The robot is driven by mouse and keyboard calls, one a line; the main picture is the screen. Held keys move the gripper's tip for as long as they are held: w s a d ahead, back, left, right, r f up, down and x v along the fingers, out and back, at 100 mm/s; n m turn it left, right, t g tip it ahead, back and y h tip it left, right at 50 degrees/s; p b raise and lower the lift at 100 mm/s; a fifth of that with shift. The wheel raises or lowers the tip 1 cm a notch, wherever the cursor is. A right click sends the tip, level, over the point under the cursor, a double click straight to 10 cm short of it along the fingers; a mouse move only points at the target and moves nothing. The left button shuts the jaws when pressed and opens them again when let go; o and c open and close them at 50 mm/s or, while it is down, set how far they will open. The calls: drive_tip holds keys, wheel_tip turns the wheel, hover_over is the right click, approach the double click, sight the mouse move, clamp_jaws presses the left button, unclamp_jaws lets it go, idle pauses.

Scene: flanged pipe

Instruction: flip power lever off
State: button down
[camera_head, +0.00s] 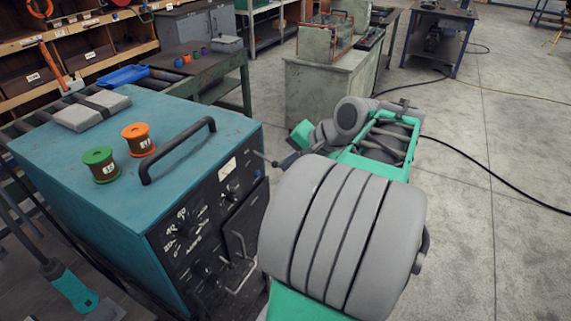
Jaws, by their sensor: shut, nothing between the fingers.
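The blue power unit (110,135) stands at the left, with its black front panel (205,225) facing right. The panel has dials, a gauge and switches. A thin dark lever (263,156) seems to stick out near the panel's upper right edge. My gripper (280,162) is small and dark at the end of my arm, close to the lever's outer end. Its fingers look shut and hold nothing. I cannot tell whether they touch the lever. My arm hides part of the panel's right side and the space beside it.
A black handle (180,150), a green spool (101,165), an orange spool (138,140) and a grey block (91,110) are on the unit's top. A grey-green cabinet (325,95) stands behind my arm. A black cable (490,175) crosses the open floor at right.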

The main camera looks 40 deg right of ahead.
drive_tip(key=s+d+r+m+t, duration=0.1)
drive_tip(key=s+d+r+m, duration=0.15)
drive_tip(key=s+d, duration=0.3)
approach(265, 158)
wheel_tip(265, 158, down, 6)
drive_tip(key=shift+w+d, duration=0.2)
drive_tip(key=shift+d, duration=0.05)
